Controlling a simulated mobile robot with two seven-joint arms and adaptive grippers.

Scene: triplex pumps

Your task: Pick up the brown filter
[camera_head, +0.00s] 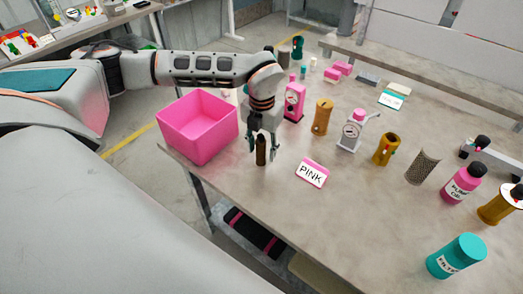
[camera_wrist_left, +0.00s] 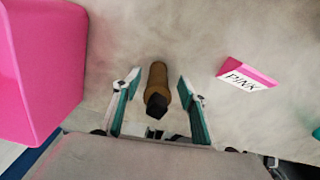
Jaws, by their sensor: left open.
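The brown filter (camera_head: 261,154) is a small dark brown cylinder standing on the grey table near its front edge. In the left wrist view the brown filter (camera_wrist_left: 158,80) has a black end facing the camera. My left gripper (camera_head: 261,144) is over it, pointing down and open. In the left wrist view the teal-padded fingers of my left gripper (camera_wrist_left: 159,92) are on either side of the filter, with a gap on each side. My right gripper is not in view.
A pink bin (camera_head: 186,143) stands close by on the left. A pink sign reading PINK (camera_head: 312,172) lies to the right. Pink bottles, bronze cylinders, a mesh cylinder (camera_head: 423,166) and a teal filter bottle (camera_head: 456,256) stand farther right. Bare table surrounds the sign.

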